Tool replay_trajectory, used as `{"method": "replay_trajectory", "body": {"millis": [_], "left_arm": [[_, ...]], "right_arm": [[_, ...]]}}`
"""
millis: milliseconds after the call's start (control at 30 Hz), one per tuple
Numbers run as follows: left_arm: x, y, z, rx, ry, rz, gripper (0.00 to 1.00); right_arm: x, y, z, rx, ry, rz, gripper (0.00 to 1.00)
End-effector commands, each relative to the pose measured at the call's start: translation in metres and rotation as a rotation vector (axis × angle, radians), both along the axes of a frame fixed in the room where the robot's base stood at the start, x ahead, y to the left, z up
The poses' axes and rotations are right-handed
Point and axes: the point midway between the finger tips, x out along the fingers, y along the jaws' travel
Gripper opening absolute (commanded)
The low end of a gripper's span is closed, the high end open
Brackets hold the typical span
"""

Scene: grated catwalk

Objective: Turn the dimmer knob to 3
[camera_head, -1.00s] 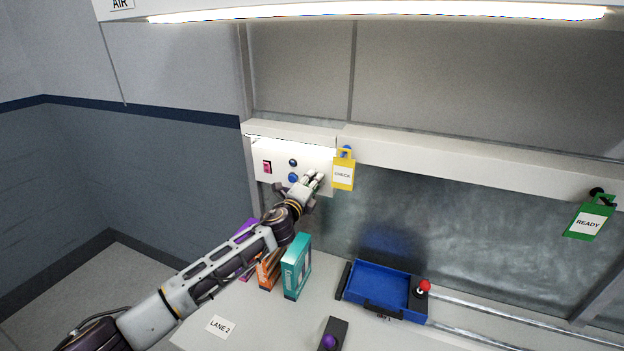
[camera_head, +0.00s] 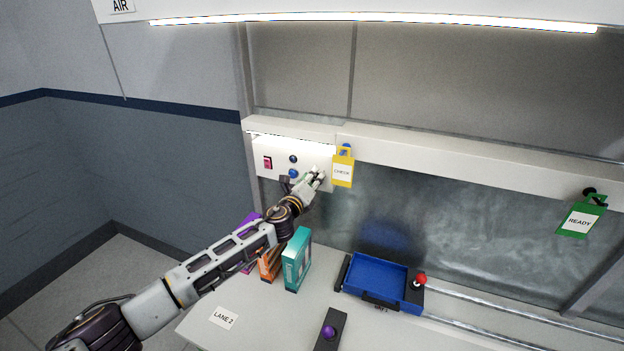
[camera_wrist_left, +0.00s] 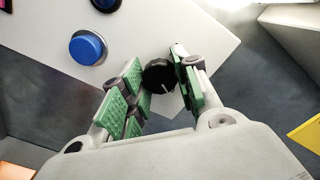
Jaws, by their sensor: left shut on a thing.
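The dimmer knob (camera_wrist_left: 159,76) is black and round with a white pointer line, on the white control panel (camera_wrist_left: 205,40). In the left wrist view it sits between the green pads of my left gripper (camera_wrist_left: 160,85), which is shut on it. The pointer line aims toward the bottom of that view. I cannot read any scale numbers around the knob. In the head view my left gripper (camera_head: 312,180) is at the right end of the panel (camera_head: 272,148) and hides the knob. My right gripper is not in view.
The panel also has a red switch (camera_head: 267,162) and two blue buttons, the larger one lower (camera_head: 294,173). A yellow CHECK tag (camera_head: 342,172) hangs close right of my gripper. Upright boxes, including a teal one (camera_head: 297,262), stand below my arm. A blue tray (camera_head: 378,275) is right.

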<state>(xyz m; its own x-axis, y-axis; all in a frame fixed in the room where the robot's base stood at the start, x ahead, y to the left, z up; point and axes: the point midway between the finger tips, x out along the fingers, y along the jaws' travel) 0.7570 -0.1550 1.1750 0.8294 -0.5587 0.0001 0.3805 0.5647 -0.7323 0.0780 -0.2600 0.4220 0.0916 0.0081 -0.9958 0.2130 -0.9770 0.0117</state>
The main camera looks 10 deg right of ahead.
Motion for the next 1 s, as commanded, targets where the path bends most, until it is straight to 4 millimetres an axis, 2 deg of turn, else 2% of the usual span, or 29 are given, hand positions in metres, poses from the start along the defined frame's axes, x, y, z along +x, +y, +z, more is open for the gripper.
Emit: {"method": "replay_trajectory", "body": {"millis": [133, 167, 333, 767, 1000], "left_arm": [[-0.0004, -0.0002, -0.0012, 0.001, 0.0, -0.001, 0.07], [-0.0004, -0.0003, -0.0013, 0.001, 0.0, -0.001, 0.32], [-0.0003, -0.0002, -0.001, 0.0, 0.001, -0.001, 0.54], [-0.001, 0.0009, -0.0004, -0.001, 0.001, 0.0, 0.54], [-0.008, 0.006, -0.0009, -0.001, 0.001, 0.0, 0.54]], "right_arm": [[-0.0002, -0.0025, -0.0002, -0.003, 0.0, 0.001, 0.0], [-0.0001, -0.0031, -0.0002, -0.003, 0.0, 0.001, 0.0], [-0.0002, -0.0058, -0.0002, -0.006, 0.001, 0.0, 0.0], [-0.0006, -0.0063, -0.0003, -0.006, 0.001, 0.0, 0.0], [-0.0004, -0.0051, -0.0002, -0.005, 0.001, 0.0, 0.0]]}}
